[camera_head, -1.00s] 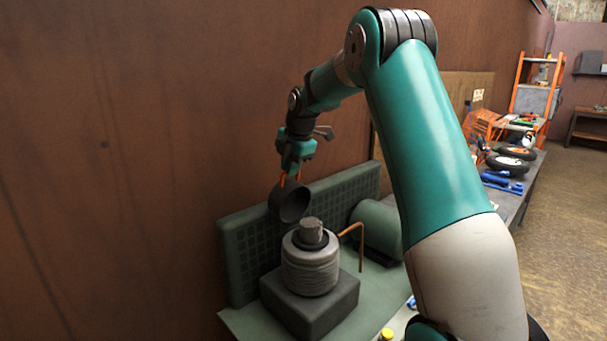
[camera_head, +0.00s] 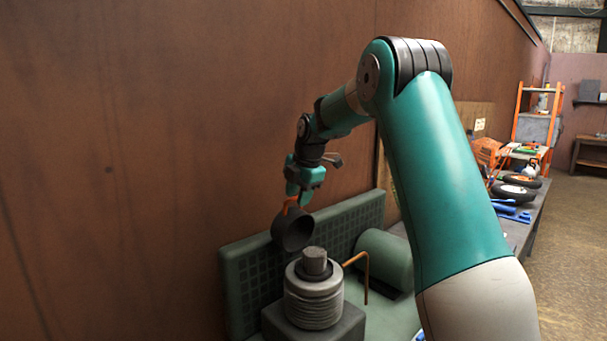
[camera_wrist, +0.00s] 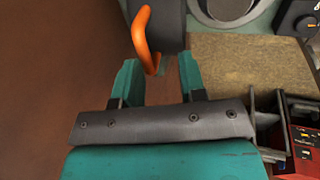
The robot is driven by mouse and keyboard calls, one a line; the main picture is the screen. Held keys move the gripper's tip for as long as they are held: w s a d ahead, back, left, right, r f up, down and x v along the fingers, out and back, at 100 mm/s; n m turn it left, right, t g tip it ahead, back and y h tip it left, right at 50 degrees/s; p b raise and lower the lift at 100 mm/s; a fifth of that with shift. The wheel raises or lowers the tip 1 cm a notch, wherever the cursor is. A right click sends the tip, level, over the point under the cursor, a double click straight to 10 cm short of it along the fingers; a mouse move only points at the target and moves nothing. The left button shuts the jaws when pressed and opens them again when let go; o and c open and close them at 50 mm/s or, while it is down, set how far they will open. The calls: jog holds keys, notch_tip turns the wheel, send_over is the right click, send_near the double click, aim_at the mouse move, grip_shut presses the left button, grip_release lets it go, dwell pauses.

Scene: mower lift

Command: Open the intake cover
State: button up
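The intake cover (camera_head: 293,231) is a dark round cup with an orange handle (camera_head: 291,204). It stands tilted up above the grey ribbed cylinder (camera_head: 314,305), off its top, so the cylinder's upper stub shows. My gripper (camera_head: 298,196) is just above the cover, at the handle. In the wrist view, the two teal fingers of my gripper (camera_wrist: 158,70) are apart. The end of the curved orange handle (camera_wrist: 142,35) reaches down between them, nearer the left finger, with clear space on the right. The dark cover (camera_wrist: 170,20) lies behind the handle, partly out of frame.
A green ribbed panel (camera_head: 240,290) stands behind the cylinder. A green drum (camera_head: 385,257) and a thin copper-coloured pipe (camera_head: 366,275) are to its right. A brown wall (camera_head: 150,150) is close on the left. A bench with wheels (camera_head: 515,192) and tools stretches away at right.

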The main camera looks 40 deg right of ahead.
jog(key=v, duration=1.6)
jog(key=shift+r, duration=0.4)
jog(key=shift+s, duration=0.1)
